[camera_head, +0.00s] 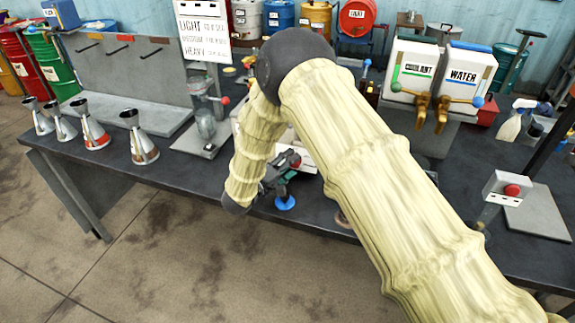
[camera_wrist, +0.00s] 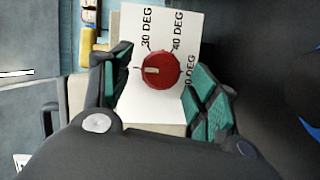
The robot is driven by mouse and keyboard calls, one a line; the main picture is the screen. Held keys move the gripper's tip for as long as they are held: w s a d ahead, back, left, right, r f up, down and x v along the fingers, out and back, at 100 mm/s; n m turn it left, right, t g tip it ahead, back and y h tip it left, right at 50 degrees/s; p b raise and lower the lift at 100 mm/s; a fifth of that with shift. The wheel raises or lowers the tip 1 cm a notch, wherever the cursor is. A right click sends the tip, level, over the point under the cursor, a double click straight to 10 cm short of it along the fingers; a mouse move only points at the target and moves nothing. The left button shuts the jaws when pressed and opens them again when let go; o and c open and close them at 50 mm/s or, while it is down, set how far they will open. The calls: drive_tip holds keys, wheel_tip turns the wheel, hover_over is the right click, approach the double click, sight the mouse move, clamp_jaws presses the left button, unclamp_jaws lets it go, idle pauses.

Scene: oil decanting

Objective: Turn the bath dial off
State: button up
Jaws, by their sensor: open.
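The bath dial (camera_wrist: 160,70) is a round red knob on a white panel (camera_wrist: 158,22) with printed labels. "30 DEG" and "40 DEG" read clearly, and a third label ending in "0 DEG" is partly covered. A pale bar on the knob points to the left in the wrist view. Other markings may be hidden by the fingers. My gripper (camera_wrist: 161,78) is open, with one green-padded finger on each side of the dial; I see gaps between pads and knob. In the head view my gripper (camera_head: 281,182) is at the bench's front edge, and my arm hides much of the bath.
Metal funnels (camera_head: 92,128) stand at the left of the dark bench (camera_head: 190,172). A glass-vessel stand (camera_head: 207,125) is left of my arm. White tanks with taps (camera_head: 440,78) and a box with a red button (camera_head: 507,188) are on the right. The floor in front is clear.

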drive_tip(key=v, duration=1.2)
drive_tip(key=shift+f, duration=0.1)
